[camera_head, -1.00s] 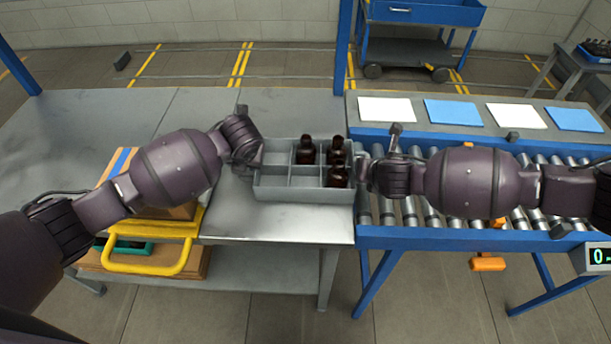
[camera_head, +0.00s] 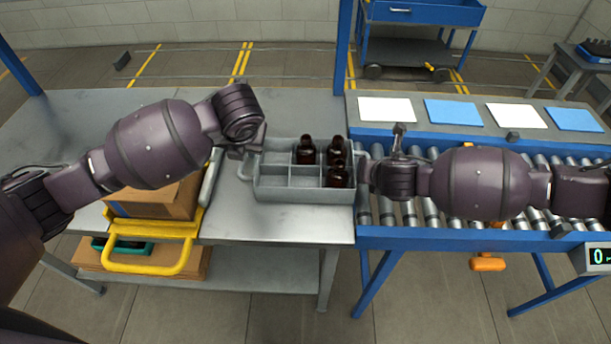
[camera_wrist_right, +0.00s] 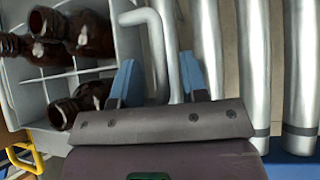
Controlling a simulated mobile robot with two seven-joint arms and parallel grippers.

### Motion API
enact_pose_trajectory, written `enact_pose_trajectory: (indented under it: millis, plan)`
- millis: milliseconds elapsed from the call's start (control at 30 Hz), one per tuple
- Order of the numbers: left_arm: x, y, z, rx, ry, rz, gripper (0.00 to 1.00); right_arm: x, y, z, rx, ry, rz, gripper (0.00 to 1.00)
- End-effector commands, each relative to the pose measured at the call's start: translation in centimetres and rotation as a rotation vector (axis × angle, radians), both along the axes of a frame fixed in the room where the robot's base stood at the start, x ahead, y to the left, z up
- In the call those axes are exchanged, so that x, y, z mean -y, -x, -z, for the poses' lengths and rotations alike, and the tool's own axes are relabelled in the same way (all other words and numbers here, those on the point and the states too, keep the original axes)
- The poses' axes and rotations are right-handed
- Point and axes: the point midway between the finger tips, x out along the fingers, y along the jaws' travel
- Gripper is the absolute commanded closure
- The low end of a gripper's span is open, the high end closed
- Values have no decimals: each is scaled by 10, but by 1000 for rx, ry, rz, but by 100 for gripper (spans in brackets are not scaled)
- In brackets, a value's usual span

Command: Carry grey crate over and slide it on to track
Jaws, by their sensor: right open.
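The grey crate (camera_head: 305,195) sits on the grey table at its right edge, next to the roller track (camera_head: 425,205). Several amber bottles (camera_head: 306,151) stand in its right and middle compartments; other compartments look empty. Its left handle (camera_head: 243,170) is bare. My left gripper (camera_head: 240,152) is just above and behind that handle, apart from it; its jaws are too hidden to read. My right gripper (camera_wrist_right: 158,80) is open at the crate's right side, with the right handle (camera_wrist_right: 187,50) between its blue-padded fingers in the wrist view.
Behind the track is a shelf with white and blue panels (camera_head: 452,112). A cardboard box (camera_head: 155,200) and a yellow-handled frame (camera_head: 150,262) are at the table's left front. The table behind the crate (camera_head: 290,110) is clear, as are the rollers right of my right gripper.

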Motion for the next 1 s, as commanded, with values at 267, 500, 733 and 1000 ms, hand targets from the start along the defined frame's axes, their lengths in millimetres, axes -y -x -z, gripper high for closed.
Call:
enact_pose_trajectory:
  millis: [267, 500, 733, 1000]
  plan:
    - [0, 0, 0, 1, 0, 0, 60, 7, 31, -31, -1, -1, -2, 60]
    - [0, 0, 0, 1, 1, 1, 60, 13, 57, -56, -1, -1, -1, 60]
    - [0, 0, 0, 1, 1, 1, 60, 16, 69, -69, 0, 0, 0, 60]
    - [0, 0, 0, 1, 1, 1, 60, 16, 72, -71, 0, 0, 0, 60]
